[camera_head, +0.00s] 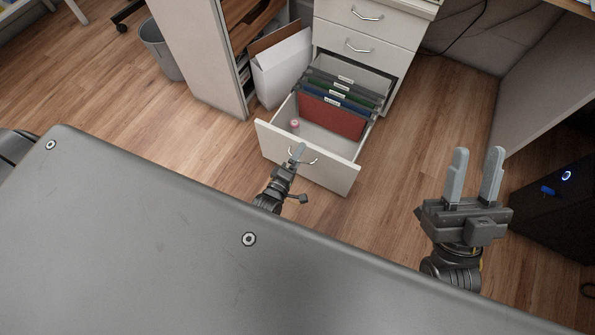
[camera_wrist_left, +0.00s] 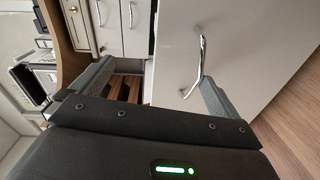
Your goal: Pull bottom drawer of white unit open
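The white drawer unit (camera_head: 375,50) stands at the back centre of the head view. Its bottom drawer (camera_head: 330,170) is pulled well out, showing hanging folders and a small pink item (camera_head: 295,124) inside. My left gripper (camera_head: 298,153) is at the front of this drawer, by its silver handle (camera_head: 316,160). In the left wrist view the fingers of my left gripper (camera_wrist_left: 155,88) are spread wide. The handle (camera_wrist_left: 201,55) is close to the right-hand finger; I cannot tell whether they touch. My right gripper (camera_head: 474,176) is open and empty, right of the drawer.
A grey bin (camera_head: 160,48) is further left. A dark computer case (camera_head: 555,200) is at the right. Wooden floor lies clear around the drawer front.

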